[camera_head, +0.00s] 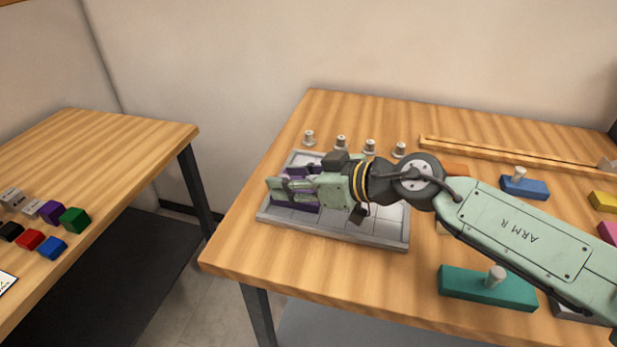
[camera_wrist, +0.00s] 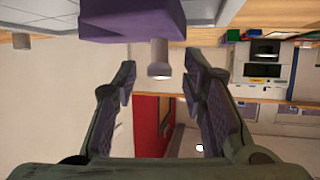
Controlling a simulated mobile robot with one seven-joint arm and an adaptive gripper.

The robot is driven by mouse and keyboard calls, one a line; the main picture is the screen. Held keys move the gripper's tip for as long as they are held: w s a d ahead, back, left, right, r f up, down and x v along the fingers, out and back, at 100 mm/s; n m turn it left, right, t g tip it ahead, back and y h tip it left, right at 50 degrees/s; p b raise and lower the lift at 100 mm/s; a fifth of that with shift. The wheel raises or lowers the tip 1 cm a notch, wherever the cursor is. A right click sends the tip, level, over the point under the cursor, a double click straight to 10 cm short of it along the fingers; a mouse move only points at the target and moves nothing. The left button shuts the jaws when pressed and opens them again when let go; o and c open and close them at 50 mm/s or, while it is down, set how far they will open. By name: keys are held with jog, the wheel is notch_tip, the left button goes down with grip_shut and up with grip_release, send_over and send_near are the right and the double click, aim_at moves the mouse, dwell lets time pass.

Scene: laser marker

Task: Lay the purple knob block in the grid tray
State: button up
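The purple knob block (camera_head: 297,207) lies in the left part of the grey grid tray (camera_head: 375,235), partly hidden by my gripper (camera_head: 288,190). In the wrist view the purple block (camera_wrist: 130,20) is at the top, with its grey knob (camera_wrist: 158,60) pointing down in the picture. My gripper (camera_wrist: 160,80) is open there, one finger on each side of the knob's end, with visible gaps to both. The tray (camera_wrist: 35,15) also shows at the top left.
Several grey knobs (camera_head: 370,146) stand along the tray's back. To the right are a teal knob block (camera_head: 460,285), a blue knob block (camera_head: 530,190) and a wooden rail (camera_head: 500,152). Another table (camera_head: 110,140) with small coloured cubes stands left, across a gap.

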jog(key=b+v, duration=0.2)
jog(key=v, duration=1)
